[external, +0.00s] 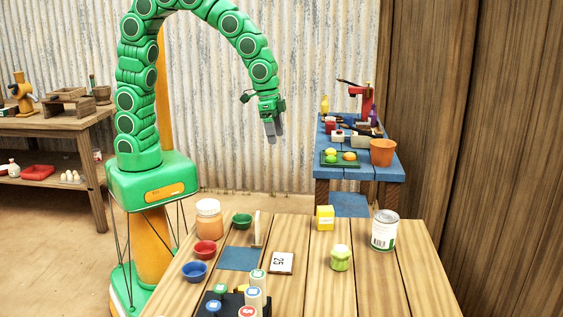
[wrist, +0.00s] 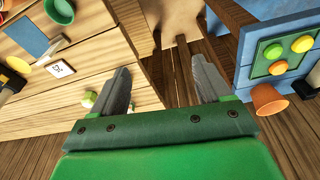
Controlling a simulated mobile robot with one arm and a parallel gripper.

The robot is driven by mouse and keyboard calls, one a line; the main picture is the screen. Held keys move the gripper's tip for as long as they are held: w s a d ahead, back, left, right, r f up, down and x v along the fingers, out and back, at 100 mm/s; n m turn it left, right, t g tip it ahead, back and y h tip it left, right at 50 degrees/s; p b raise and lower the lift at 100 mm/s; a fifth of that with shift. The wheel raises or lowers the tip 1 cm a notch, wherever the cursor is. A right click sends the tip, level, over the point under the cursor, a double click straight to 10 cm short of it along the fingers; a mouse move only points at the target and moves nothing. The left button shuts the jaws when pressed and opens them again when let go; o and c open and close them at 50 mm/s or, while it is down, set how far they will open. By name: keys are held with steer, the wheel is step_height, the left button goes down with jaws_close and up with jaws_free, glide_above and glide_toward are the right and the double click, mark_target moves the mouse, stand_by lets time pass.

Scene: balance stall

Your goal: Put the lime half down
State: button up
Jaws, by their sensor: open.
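My gripper (external: 271,132) hangs high over the floor between the wooden table and the blue table, pointing down. In the wrist view my gripper (wrist: 162,66) has its two fingers wide apart, with nothing between them. A green tray (wrist: 259,70) lies on the blue table, and it also shows in the external view (external: 326,164). On it rest a green round piece (wrist: 273,51), which looks like the lime half, a yellow piece (wrist: 302,44) and an orange piece (wrist: 278,67). My gripper is clear of the tray and touches nothing.
The wooden table (external: 400,290) holds red, blue and green bowls, a jar, a tin (external: 384,230), a yellow box (external: 325,218), a light green container (external: 341,258) and a number card (external: 281,263). An orange pot (external: 382,152) stands beside the tray.

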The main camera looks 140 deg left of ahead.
steer(key=s+a+f+n+y, duration=0.1)
steer(key=s+a+f+n, duration=0.15)
steer(key=a, duration=0.75)
steer(key=s+a+f+n+y, duration=0.1)
steer(key=s+a+f, duration=0.25)
steer(key=a, duration=0.65)
steer(key=s+a+f+n+y, duration=0.15)
steer(key=a+f, duration=0.25)
steer(key=a, duration=0.6)
steer(key=shift+t+h, duration=0.3)
steer(key=shift+h, duration=0.05)
steer(key=shift+x, duration=3.9)
steer(key=shift+s+d, duration=0.1)
steer(key=shift+d, duration=0.05)
steer(key=c, duration=1.2)
steer(key=shift+r, duration=0.45)
step_height(320, 180, up, 3)
steer(key=shift+f, duration=0.2)
steer(key=s+d+r, duration=0.7)
steer(key=d+r, duration=0.2)
steer(key=d, duration=0.3)
steer(key=shift+r, duration=0.25)
